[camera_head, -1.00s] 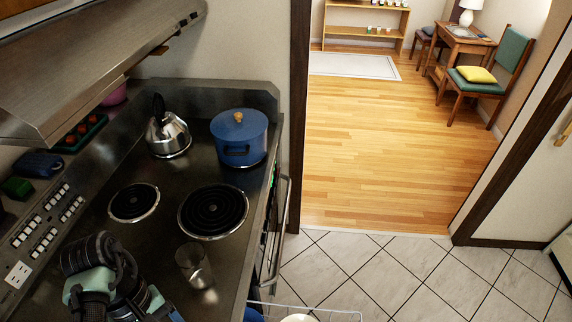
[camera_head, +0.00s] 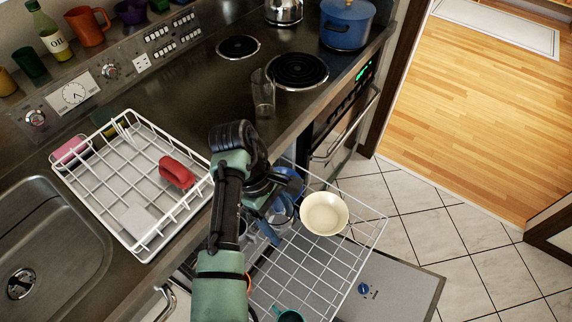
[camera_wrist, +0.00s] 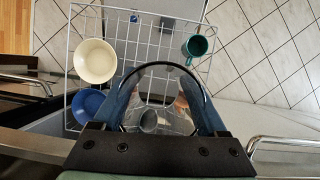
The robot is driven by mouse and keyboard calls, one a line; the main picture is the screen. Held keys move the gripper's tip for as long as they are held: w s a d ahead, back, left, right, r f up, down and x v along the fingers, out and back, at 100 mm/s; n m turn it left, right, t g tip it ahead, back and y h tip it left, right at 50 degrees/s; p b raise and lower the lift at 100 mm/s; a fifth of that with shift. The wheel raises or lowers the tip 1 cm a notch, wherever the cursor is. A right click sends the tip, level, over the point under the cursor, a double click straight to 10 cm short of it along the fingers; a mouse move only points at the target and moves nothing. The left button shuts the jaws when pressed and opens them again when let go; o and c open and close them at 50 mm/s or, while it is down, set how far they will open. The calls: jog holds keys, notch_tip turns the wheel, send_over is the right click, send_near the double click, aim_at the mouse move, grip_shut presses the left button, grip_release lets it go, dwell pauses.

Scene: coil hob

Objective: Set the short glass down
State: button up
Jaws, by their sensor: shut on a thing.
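My gripper (camera_head: 278,212) is shut on a clear short glass (camera_head: 281,213), over the pulled-out wire rack (camera_head: 305,275). In the wrist view the two blue fingers (camera_wrist: 162,105) stand on either side of the glass, and its round rim (camera_wrist: 163,64) arcs between them. The glass is see-through and partly hidden by my gripper, so its gap to the rack is hard to tell. A second, taller clear glass (camera_head: 263,95) stands upright on the counter beside the hob, apart from my gripper.
The rack holds a cream bowl (camera_head: 324,213), a blue bowl (camera_wrist: 88,106) and a teal mug (camera_wrist: 197,46). A dish drainer (camera_head: 140,190) with a red item stands by the sink (camera_head: 45,245). The blue pot (camera_head: 346,25) and kettle (camera_head: 283,10) are on the hob.

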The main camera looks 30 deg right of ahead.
jog(key=s+d+f+n+t+h+b, duration=0.1)
jog(key=s+d+f+n+b, duration=0.3)
jog(key=d+f, duration=0.35)
jog(key=n+t+h+b, duration=0.1)
jog(key=n+t+b, duration=0.4)
jog(key=n+b, duration=0.8)
send_over(318, 286)
jog(key=a, duration=0.1)
notch_tip(318, 286, down, 18)
jog(key=f+b, duration=0.1)
jog(key=f, duration=0.4)
jog(key=f+b, duration=0.2)
jog(key=f, duration=0.3)
jog(key=shift+s+a+f, duration=0.1)
jog(key=shift+s, duration=0.1)
jog(key=shift+f, duration=0.1)
jog(key=o, duration=1.5)
